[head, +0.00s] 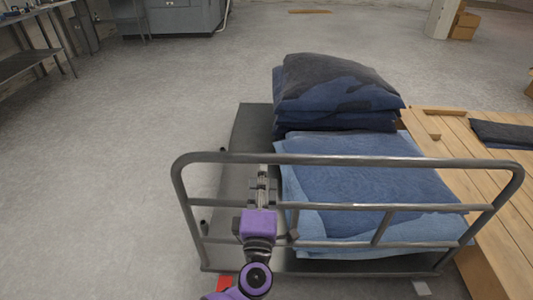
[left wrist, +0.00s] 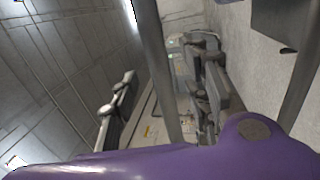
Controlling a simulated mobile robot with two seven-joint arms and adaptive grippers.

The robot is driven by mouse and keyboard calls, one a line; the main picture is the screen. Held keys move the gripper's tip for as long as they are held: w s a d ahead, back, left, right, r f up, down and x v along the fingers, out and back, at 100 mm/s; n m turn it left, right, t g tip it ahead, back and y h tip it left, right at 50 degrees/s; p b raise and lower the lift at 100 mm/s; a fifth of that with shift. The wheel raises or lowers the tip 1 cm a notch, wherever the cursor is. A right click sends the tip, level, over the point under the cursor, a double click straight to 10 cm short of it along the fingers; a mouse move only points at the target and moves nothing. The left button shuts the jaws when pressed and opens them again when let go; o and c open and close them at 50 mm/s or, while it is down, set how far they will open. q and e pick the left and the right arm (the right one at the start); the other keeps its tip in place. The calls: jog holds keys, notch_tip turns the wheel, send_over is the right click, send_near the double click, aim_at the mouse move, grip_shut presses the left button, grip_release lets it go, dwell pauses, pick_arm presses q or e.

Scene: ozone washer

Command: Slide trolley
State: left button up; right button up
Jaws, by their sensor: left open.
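The trolley stands in the middle of the head view, with a dark flat deck (head: 252,128) and a grey tubular handle frame (head: 350,161) at its near side. A stack of dark blue folded cloth (head: 335,95) and a stack of lighter blue cloth (head: 350,170) lie on it. My left gripper (head: 262,178) is at the handle frame, left of its middle, just below the top bar. In the left wrist view a grey bar (left wrist: 157,70) passes between the spread fingers of the left gripper (left wrist: 160,100). Whether the fingers touch it is unclear. My right gripper is not in view.
A wooden pallet-like platform (head: 475,165) stands close along the trolley's right side, with dark cloth (head: 503,134) on it. A grey machine (head: 175,18) and a metal table (head: 35,62) are at the back left. The floor left of and behind the trolley is clear.

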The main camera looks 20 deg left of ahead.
aim_at(262, 161)
pick_arm(q)
jog(key=shift+w+a+r, duration=0.3)
jog(key=shift+w, duration=0.2)
jog(key=shift+w+a+r, duration=0.25)
jog(key=shift+w, duration=0.25)
jog(key=x, duration=0.3)
jog(key=shift+w+a+f, duration=0.1)
jog(key=shift+w, duration=0.35)
jog(key=shift+w+a, duration=0.15)
jog(key=shift+w, duration=0.35)
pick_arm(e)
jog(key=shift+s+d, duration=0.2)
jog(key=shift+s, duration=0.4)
pick_arm(q)
grip_shut()
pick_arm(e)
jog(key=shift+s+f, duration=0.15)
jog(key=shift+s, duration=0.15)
